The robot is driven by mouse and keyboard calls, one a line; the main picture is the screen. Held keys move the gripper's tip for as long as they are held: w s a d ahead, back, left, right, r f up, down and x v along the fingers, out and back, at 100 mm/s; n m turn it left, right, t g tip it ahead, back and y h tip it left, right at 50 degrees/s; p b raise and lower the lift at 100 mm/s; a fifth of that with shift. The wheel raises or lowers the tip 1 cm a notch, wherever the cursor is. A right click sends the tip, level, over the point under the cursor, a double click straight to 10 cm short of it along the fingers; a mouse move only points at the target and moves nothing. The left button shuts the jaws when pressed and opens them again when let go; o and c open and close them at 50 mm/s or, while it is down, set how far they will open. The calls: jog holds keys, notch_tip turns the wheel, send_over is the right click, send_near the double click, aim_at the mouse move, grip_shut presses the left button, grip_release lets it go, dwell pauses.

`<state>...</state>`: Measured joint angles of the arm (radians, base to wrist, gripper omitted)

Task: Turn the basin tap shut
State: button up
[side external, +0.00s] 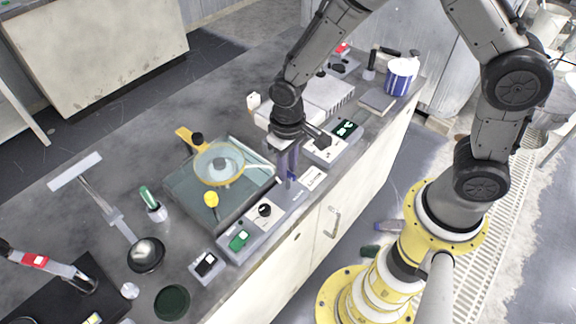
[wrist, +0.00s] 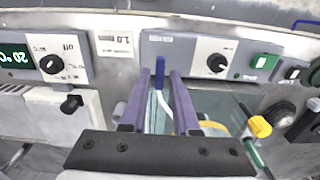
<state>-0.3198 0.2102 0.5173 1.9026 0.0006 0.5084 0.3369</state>
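My gripper (side external: 288,163) is over the right edge of the grey-green basin (side external: 185,197), with its purple fingers pointing down. In the wrist view my gripper (wrist: 159,76) is open, its two fingers apart. An upright blue lever (wrist: 160,70), which looks like the tap handle, shows in the gap between the fingertips, with space on both sides. A pale curved spout or tube lies below it. In the side view a bit of the blue lever (side external: 291,175) shows by the fingertips.
A yellow-rimmed round platen (side external: 219,164) sits over the basin. A control box with a black dial (side external: 265,210) and green switch (side external: 239,240) lies along the bench's front edge. A box with a lit display (side external: 346,128) stands behind my gripper.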

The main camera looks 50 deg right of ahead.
jog(key=shift+o, duration=0.8)
notch_tip(320, 180, up, 14)
jog(key=shift+d+f, duration=0.1)
jog(key=s+d+r+m+t, duration=0.2)
jog(key=s+d+r+t, duration=0.35)
jog(key=r, duration=0.55)
jog(key=s+d+f+n, duration=0.1)
jog(key=s+d, duration=0.4)
jog(key=s, duration=0.6)
jog(key=shift+s+d+f+n, duration=0.15)
jog(key=shift+s+f+n, duration=0.15)
jog(key=shift+n, duration=0.3)
